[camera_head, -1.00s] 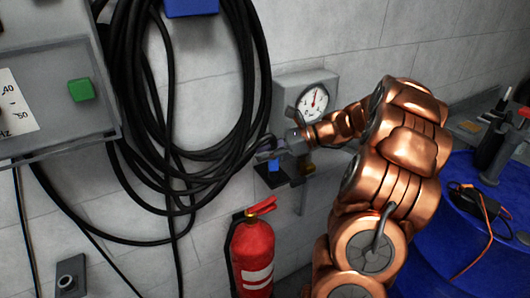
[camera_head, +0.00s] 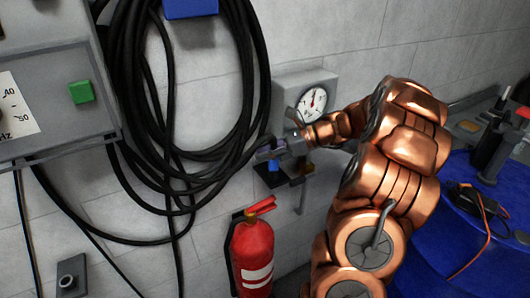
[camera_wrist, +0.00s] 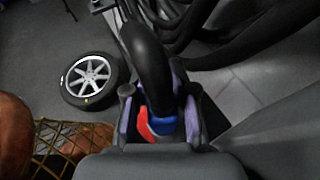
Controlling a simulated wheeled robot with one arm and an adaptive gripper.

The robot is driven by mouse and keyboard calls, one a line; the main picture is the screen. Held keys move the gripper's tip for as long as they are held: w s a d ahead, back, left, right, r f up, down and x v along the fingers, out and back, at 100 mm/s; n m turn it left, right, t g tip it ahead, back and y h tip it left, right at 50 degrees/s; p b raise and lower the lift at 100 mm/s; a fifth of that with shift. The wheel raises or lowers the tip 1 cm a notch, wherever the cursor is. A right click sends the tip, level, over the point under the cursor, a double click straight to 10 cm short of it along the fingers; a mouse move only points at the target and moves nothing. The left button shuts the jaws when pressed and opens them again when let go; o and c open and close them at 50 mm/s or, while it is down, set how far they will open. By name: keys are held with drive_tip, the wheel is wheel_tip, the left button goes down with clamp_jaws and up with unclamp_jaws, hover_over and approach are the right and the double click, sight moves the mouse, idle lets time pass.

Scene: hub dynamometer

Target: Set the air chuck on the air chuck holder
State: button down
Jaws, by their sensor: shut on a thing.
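My gripper (camera_head: 268,150) is in front of the wall, at the lower right of the hose coil and left of the gauge. In the wrist view, its fingers (camera_wrist: 160,112) are shut on the air chuck, a black curved piece (camera_wrist: 148,55) with a blue collar (camera_wrist: 165,127) and a red part (camera_wrist: 146,124) at its lower end. In the head view the gripper mostly hides the chuck. A small blue piece on a dark block (camera_head: 272,177) shows just below the gripper; it may be the air chuck holder. I cannot tell whether the chuck touches it.
Black hoses (camera_head: 185,150) hang in a large coil close to the gripper. A gauge (camera_head: 311,101) is right behind my wrist. A red fire extinguisher (camera_head: 252,255) stands below. A grey control box (camera_head: 60,90) is at left, a blue drum (camera_head: 450,215) at right. A wheel (camera_wrist: 90,79) lies on the floor.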

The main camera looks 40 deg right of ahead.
drive_tip(key=shift+f, duration=0.55)
idle(0.9)
drive_tip(key=c, duration=1.2)
unclamp_jaws()
drive_tip(key=p+v, duration=0.4)
drive_tip(key=v, duration=0.7)
drive_tip(key=shift+f, duration=0.1)
drive_tip(key=shift+s, duration=0.1)
